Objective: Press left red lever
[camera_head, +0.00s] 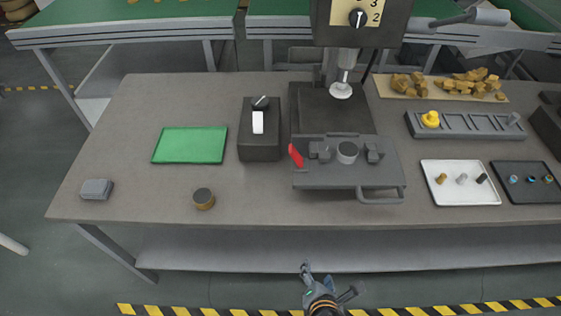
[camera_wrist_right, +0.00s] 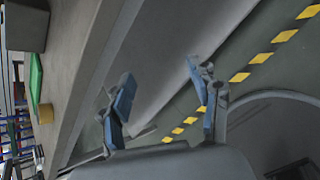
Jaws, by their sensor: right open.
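The red lever (camera_head: 296,156) stands tilted at the left edge of the dark grey fixture plate (camera_head: 325,182) of the machine, left of a round grey cup (camera_head: 347,152). My right gripper (camera_head: 333,280) is low in front of the table's front edge, well apart from the lever. In the right wrist view its two blue-grey fingers (camera_wrist_right: 160,92) are spread with nothing between them. The red lever is not in the right wrist view. My left gripper is not in the head view.
The table (camera_head: 130,190) holds a dark control box (camera_head: 260,145), a green mat (camera_head: 190,145), a grey block (camera_head: 96,189), a brown round piece (camera_head: 203,198), a white tray (camera_head: 460,197) and a grey rack (camera_head: 465,125). A press head overhangs the fixture. The table front is mostly clear.

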